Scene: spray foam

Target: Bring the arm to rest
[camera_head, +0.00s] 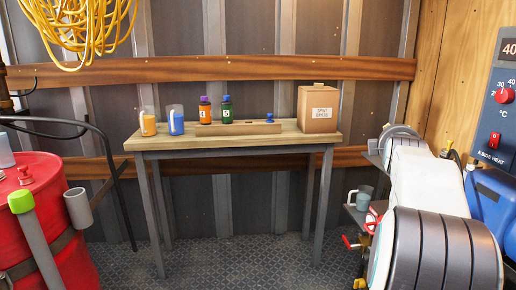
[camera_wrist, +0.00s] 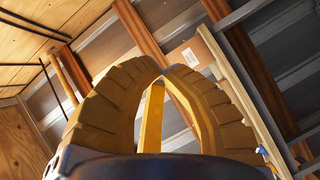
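My gripper (camera_wrist: 163,70) fills the middle of the wrist view. Its two ribbed, yellow-brown fingers curve up and meet at the tips, so it looks shut. A yellow bar (camera_wrist: 152,118) shows in the gap between the fingers; I cannot tell what it belongs to. No object is clearly held at the tips. The wrist view looks up at a slant toward the wall and ceiling. In the head view, white and grey ribbed links that look like my arm fill the lower right, and the gripper cannot be made out there.
A wooden-topped table (camera_head: 200,137) stands by the back wall. It bears an orange jug (camera_head: 148,122), a blue jug (camera_head: 177,122), two bottles and a cardboard box (camera_head: 318,103). A red drum (camera_head: 55,185) stands left. A control panel (camera_head: 500,110) is at right. The front floor is clear.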

